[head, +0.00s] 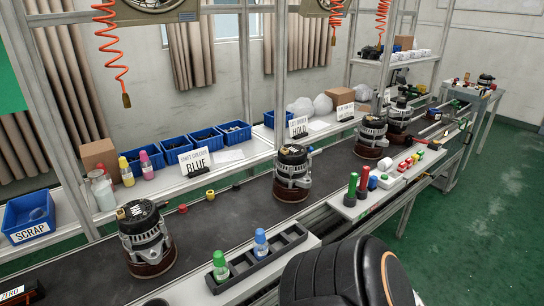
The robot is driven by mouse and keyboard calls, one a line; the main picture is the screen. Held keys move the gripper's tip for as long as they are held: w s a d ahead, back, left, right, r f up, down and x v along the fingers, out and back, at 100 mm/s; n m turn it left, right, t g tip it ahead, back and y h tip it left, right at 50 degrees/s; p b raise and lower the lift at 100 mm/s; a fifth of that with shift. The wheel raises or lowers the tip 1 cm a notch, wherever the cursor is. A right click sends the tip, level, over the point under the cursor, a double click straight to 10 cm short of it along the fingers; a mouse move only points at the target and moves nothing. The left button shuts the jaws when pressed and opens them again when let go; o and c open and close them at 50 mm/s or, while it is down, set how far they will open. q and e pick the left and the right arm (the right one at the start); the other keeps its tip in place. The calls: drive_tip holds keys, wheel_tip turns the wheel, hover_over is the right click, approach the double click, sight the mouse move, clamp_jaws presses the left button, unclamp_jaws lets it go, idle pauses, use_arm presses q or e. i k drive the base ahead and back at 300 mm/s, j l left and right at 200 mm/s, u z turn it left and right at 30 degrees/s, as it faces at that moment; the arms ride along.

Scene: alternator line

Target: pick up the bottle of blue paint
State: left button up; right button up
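A small bottle of blue paint (261,243) stands upright in a black rack (293,236) on the near edge of the line. A similar green bottle (220,266) stands in the same rack to its left. Nothing touches the blue bottle. Neither of my grippers shows in the head view. A large dark arm link of mine with an orange ring fills the bottom right, close to the rack.
A dark conveyor (229,222) carries several alternators, one (145,238) left behind the rack and one (292,173) beyond it. A white tray (350,208) with red and green cylinders lies right. Yellow and pink bottles (147,166) stand on the back shelf.

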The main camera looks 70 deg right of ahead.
sight(260, 252)
drive_tip(key=z, duration=1.4)
drive_tip(key=i+l, duration=0.15)
drive_tip(key=l, duration=0.2)
drive_tip(key=i+l+z, duration=0.15)
drive_tip(key=l, duration=0.15)
drive_tip(key=i+l, duration=0.15)
drive_tip(key=l, duration=0.2)
drive_tip(key=k+z, duration=0.05)
